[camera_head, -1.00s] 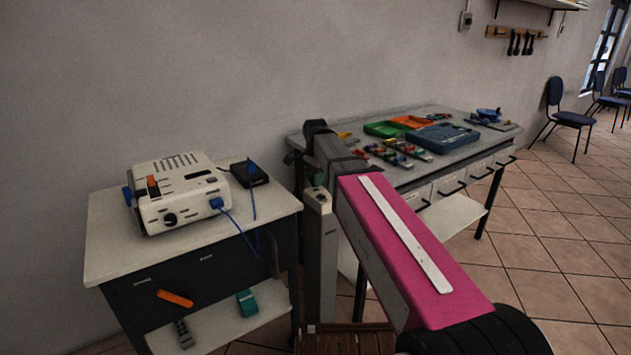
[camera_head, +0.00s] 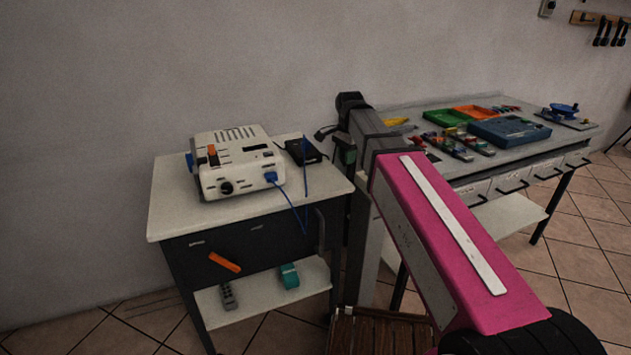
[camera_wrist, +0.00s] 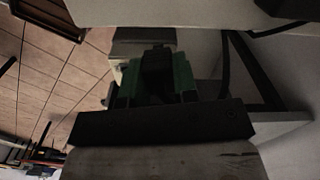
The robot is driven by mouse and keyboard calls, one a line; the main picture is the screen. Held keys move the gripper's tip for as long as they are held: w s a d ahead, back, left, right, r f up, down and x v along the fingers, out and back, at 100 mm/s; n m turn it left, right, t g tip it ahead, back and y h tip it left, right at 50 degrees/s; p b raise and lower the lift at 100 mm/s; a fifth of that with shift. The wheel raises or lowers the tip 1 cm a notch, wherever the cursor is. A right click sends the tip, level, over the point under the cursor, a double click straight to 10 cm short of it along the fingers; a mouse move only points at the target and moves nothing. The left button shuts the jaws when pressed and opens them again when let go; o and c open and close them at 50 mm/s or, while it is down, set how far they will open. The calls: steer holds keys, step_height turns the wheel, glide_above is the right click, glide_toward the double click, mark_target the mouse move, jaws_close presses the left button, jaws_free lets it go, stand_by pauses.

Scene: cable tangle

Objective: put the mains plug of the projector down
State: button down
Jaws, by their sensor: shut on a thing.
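The projector (camera_head: 236,165) is a white box with an orange switch, standing on the top of a small trolley (camera_head: 170,215) at the left of the head view. A blue plug and cable (camera_head: 288,200) are at its front right. My gripper (camera_wrist: 157,85) shows in the wrist view with green fingers shut on a dark block, which I take for the mains plug (camera_wrist: 157,66). In the head view my gripper (camera_head: 345,154) is beside the trolley's right edge, mostly hidden by my pink arm. The plug cannot be made out there.
A black adapter (camera_head: 303,151) lies right of the projector. A blue cable hangs over the trolley's front edge. The workbench (camera_head: 420,115) at the right holds green, orange and blue trays (camera_head: 510,131). The trolley top is bare at its front left.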

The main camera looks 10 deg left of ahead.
steer(key=s+a+r+n, duration=0.3)
steer(key=s+a+r, duration=0.1)
steer(key=s+a, duration=0.5)
steer(key=s+a+r+n, duration=0.4)
steer(key=s+a+r, duration=0.15)
steer(key=s, duration=0.55)
glide_above(309, 183)
step_height(309, 183, down, 8)
steer(key=shift+r, duration=0.25)
steer(key=shift+f, duration=2)
steer(key=shift+f, duration=0.15)
steer(key=c, duration=0.9)
jaws_free()
step_height(309, 183, up, 12)
steer(key=shift+r, duration=0.15)
